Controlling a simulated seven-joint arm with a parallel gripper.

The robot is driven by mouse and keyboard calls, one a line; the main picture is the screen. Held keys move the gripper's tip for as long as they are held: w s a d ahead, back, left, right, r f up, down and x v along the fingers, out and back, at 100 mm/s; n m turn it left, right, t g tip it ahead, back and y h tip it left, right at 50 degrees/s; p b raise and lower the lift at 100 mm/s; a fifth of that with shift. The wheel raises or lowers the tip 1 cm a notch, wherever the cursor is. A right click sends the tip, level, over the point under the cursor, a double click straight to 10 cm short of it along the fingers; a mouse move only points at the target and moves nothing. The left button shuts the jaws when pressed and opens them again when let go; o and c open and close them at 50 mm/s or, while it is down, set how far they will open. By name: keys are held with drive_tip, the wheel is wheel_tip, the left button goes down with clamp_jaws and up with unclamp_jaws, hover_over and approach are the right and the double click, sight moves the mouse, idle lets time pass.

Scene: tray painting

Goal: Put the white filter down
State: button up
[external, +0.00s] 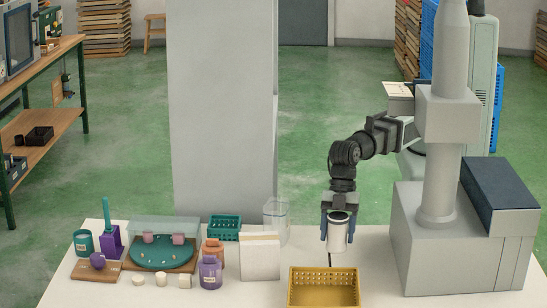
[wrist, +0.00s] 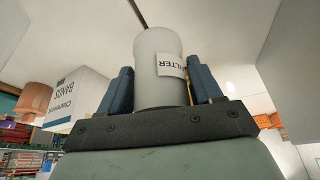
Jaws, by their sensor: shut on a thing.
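The white filter (external: 337,236) is a pale cylinder, hanging upright between the blue fingers of my gripper (external: 339,224) above the white table. In the wrist view the filter (wrist: 155,45) shows a label with the word FILTER, and my gripper (wrist: 160,88) has a finger on each side of it. My gripper is shut on it. A yellow basket (external: 323,302) stands on the table just in front of and slightly left of the filter. I cannot tell the exact gap between the filter and the table.
A white box (external: 260,262) and a clear container (external: 276,215) stand to the left. Farther left are a teal crate (external: 225,225), an orange jar (external: 214,249), a purple jar (external: 210,274) and a round teal tray (external: 162,259). The table right of the basket is clear.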

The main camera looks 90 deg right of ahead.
sight(337, 245)
drive_tip(key=shift+f, duration=2.05)
drive_tip(key=shift+f, duration=0.1)
drive_tip(key=o, duration=1.1)
drive_tip(key=shift+o, duration=0.2)
drive_tip(key=v, duration=1.2)
